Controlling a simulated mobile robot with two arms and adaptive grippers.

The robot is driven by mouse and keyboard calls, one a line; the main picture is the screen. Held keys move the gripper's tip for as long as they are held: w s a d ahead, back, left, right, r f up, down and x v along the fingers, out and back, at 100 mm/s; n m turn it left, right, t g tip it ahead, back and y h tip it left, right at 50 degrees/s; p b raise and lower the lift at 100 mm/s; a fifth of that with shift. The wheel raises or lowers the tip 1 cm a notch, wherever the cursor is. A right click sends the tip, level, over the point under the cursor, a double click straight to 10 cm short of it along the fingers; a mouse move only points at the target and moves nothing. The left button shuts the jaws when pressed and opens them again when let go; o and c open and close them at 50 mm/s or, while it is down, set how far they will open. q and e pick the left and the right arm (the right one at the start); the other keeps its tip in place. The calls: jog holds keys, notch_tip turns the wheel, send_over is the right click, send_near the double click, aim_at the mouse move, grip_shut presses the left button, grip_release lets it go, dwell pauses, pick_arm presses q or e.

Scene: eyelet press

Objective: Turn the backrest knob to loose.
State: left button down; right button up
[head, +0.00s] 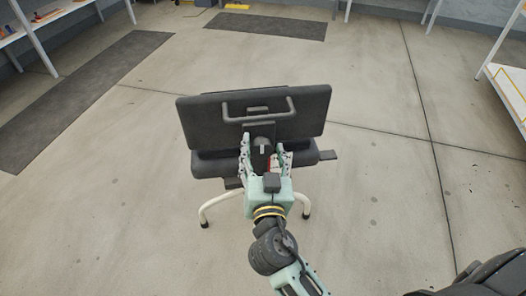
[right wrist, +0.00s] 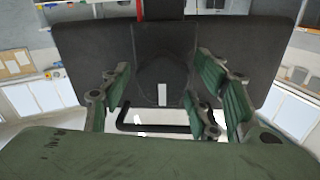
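A dark chair with a padded backrest (head: 205,118) stands in front of me; the backrest also shows in the right wrist view (right wrist: 85,50). The round dark backrest knob (head: 262,142) sits on the backrest's post and carries a white mark. In the right wrist view the knob (right wrist: 162,72) faces the camera, its white mark running up and down. My right gripper (head: 264,153) is open, with its fingers on either side of the knob. Gaps show between the fingers and the knob in the right wrist view. My left gripper is not in view.
A bar handle (head: 258,108) sticks out from the backrest above the knob. The seat (head: 210,166) and pale curved legs (head: 213,203) are below. The concrete floor around the chair is clear; shelves stand at the room's edges.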

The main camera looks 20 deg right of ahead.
jog(key=c, duration=0.9)
